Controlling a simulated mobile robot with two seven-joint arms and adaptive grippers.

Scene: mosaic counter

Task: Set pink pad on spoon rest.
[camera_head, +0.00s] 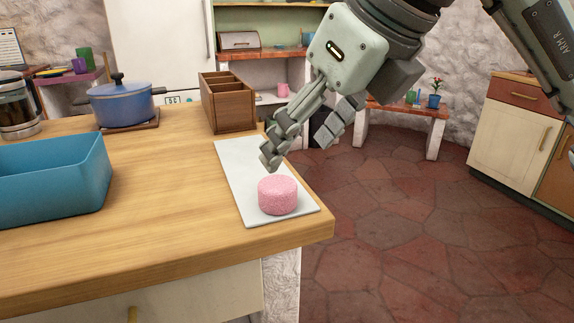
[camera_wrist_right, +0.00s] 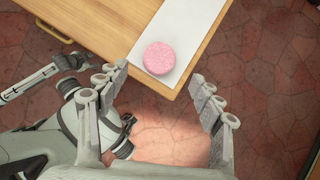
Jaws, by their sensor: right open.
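The pink pad (camera_head: 278,195) is a short round speckled pink block. It rests near the front end of a flat white slab (camera_head: 240,160), which looks like the spoon rest, at the right edge of the counter. In the right wrist view, the pad (camera_wrist_right: 159,58) sits whole on the white slab (camera_wrist_right: 188,22), just beyond the gap between my fingers. My right gripper (camera_head: 297,146) is open and empty, above and behind the pad in the head view. Its fingers also show apart in the wrist view (camera_wrist_right: 160,75). My left gripper is not in the head view.
A blue bin (camera_head: 85,195) stands on the counter (camera_head: 160,220) at left. A wooden divided box (camera_head: 232,108) stands behind the slab. A blue pot (camera_head: 122,105) and a glass jug (camera_head: 18,115) are farther back left. The counter drops off to red floor at right.

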